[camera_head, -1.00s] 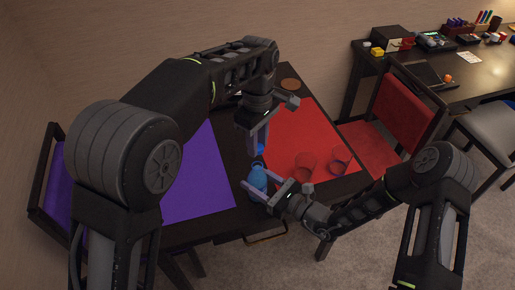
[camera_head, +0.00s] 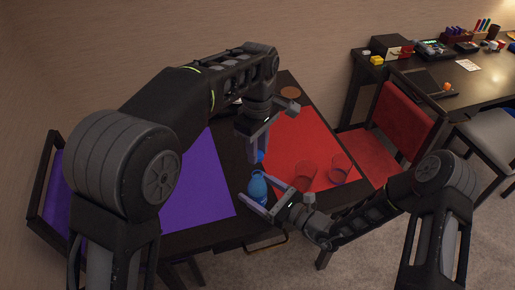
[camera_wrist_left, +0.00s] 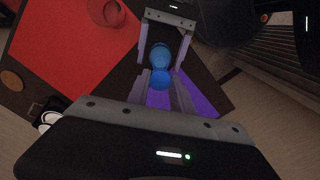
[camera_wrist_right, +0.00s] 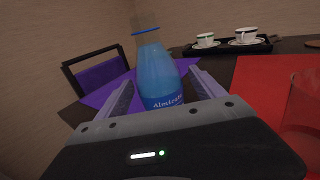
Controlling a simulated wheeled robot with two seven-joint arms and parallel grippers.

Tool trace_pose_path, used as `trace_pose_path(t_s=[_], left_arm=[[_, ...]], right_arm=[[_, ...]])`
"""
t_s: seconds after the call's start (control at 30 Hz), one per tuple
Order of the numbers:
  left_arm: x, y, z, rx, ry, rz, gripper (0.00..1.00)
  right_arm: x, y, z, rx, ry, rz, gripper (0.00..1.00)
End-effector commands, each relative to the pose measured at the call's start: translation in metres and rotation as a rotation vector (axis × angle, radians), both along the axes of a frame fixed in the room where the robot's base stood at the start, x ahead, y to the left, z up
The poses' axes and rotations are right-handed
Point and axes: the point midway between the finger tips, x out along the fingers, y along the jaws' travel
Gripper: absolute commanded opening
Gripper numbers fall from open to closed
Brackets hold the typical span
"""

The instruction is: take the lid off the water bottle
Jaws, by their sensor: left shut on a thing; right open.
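The blue water bottle (camera_head: 258,187) stands upright on the dark table, with its neck bare in the right wrist view (camera_wrist_right: 145,28). Its blue lid (camera_head: 260,156) is apart from it, above the bottle. My left gripper (camera_head: 257,151) is shut on the lid; the lid also shows between its fingers in the left wrist view (camera_wrist_left: 160,79). My right gripper (camera_head: 254,191) is open, low at the bottle, with one finger on each side of it in the right wrist view (camera_wrist_right: 161,80). The bottle's base is hidden there by the gripper body.
Two clear glasses, one here (camera_head: 305,176) and one here (camera_head: 339,169), stand on the red mat (camera_head: 290,135), right of the bottle. A purple mat (camera_head: 205,180) lies left. A dark tray (camera_wrist_right: 215,49) with white cups is at the back. A red chair (camera_head: 405,115) stands right of the table.

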Motion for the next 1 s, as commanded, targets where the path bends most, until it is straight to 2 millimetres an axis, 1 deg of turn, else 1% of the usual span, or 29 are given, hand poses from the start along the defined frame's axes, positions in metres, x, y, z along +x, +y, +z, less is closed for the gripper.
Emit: trace_pose_path(t_s=[0.17,0.4,0.6,0.77,1.0], left_arm=[[0.0,0.0,-0.005,0.0,0.0,0.0,0.0],[0.0,0.0,-0.014,0.0,0.0,0.0,0.0],[0.0,0.0,-0.019,0.0,0.0,0.0,0.0],[0.0,0.0,-0.02,0.0,0.0,0.0,0.0],[0.0,0.0,-0.02,0.0,0.0,0.0,0.0]], right_arm=[[-0.012,-0.017,-0.002,-0.002,0.002,-0.003,0.79],[-0.042,-0.056,-0.002,-0.002,0.001,-0.005,0.79],[-0.064,-0.083,-0.002,-0.001,0.001,-0.004,0.79],[-0.072,-0.091,-0.001,-0.001,0.001,-0.001,0.79],[-0.072,-0.092,0.0,0.001,0.001,-0.001,0.79]])
